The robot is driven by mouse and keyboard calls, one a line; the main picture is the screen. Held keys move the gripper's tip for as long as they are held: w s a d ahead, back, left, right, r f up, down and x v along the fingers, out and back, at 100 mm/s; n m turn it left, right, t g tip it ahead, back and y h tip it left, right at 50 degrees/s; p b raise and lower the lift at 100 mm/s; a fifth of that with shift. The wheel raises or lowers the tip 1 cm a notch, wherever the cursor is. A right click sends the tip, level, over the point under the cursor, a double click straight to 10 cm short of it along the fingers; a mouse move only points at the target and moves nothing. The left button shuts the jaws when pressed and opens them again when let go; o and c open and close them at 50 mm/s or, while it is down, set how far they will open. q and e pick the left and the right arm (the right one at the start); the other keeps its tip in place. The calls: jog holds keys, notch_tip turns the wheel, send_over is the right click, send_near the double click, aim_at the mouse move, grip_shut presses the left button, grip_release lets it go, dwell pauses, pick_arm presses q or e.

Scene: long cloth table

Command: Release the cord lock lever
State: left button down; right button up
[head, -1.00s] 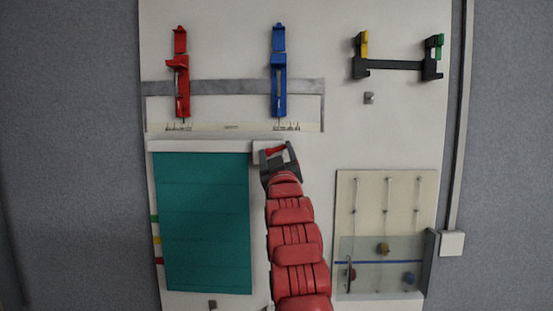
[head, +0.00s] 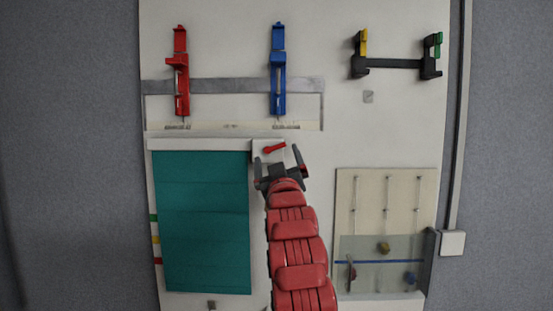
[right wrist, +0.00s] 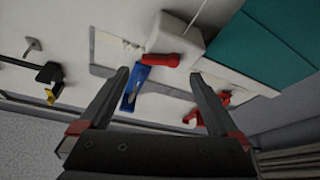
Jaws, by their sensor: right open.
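The red cord lock lever (head: 274,148) sits on a small white box (head: 261,147) at the top right corner of a teal blind (head: 202,222). It slants slightly up to the right in the head view. My right gripper (head: 278,157) is open, its fingers spread just below and around the lever, with nothing held. In the right wrist view the lever (right wrist: 163,60) shows beyond the fingertips, between them, on the white box (right wrist: 174,36); a pale cord runs from the box. I see no finger touching the lever. My left gripper is not in view.
Red (head: 182,75) and blue (head: 279,72) clamp-like fixtures stand above on a grey strip. A black bar with yellow and green ends (head: 394,64) is at upper right. A clear-fronted panel with knobs (head: 385,262) is at lower right. The board right of the lever is bare.

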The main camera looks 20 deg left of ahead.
jog(key=b+v, duration=0.4)
jog(key=v, duration=1)
jog(key=shift+w+f, duration=0.15)
